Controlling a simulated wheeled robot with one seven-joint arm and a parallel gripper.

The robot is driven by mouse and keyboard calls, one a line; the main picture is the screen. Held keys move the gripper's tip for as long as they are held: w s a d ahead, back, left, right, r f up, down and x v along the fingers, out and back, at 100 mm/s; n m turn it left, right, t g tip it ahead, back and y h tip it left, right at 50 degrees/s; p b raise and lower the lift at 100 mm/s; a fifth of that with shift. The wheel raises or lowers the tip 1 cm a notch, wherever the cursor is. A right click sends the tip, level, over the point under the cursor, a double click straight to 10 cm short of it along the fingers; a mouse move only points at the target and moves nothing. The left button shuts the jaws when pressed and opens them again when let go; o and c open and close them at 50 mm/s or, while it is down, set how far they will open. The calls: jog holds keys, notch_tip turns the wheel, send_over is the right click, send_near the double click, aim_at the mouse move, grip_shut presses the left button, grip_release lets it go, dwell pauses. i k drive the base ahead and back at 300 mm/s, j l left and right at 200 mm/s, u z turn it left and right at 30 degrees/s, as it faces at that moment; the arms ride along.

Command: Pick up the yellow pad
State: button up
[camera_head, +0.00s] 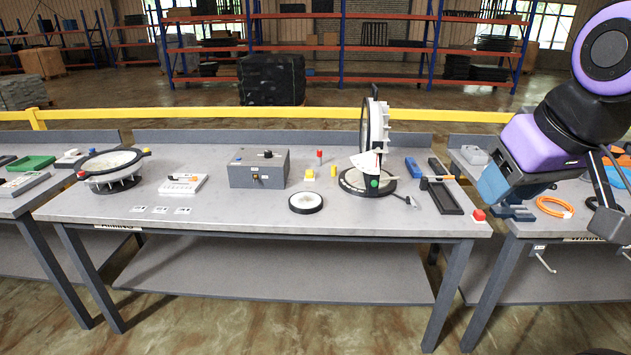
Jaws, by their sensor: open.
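A small yellow pad (309,175) lies on the grey table (250,215), right of the middle, just in front of a small red-topped peg. Nothing covers it. My gripper (512,211) hangs at the right, over the gap between this table and the one to its right. It is far to the right of the pad and apart from it. Its jaws are open, with nothing seen between them.
A black rail (443,188) lies farther right. The front centre-left tabletop is mostly clear.

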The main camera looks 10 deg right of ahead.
aim_at(310, 175)
jog(key=i+j, duration=0.25)
jog(key=i, duration=0.2)
jog(key=i+j, duration=0.3)
jog(key=i, duration=0.2)
jog(key=i+j, duration=0.25)
jog(key=i, duration=0.2)
jog(key=i+j, duration=0.3)
jog(key=i, duration=0.2)
jog(key=l+z, duration=0.05)
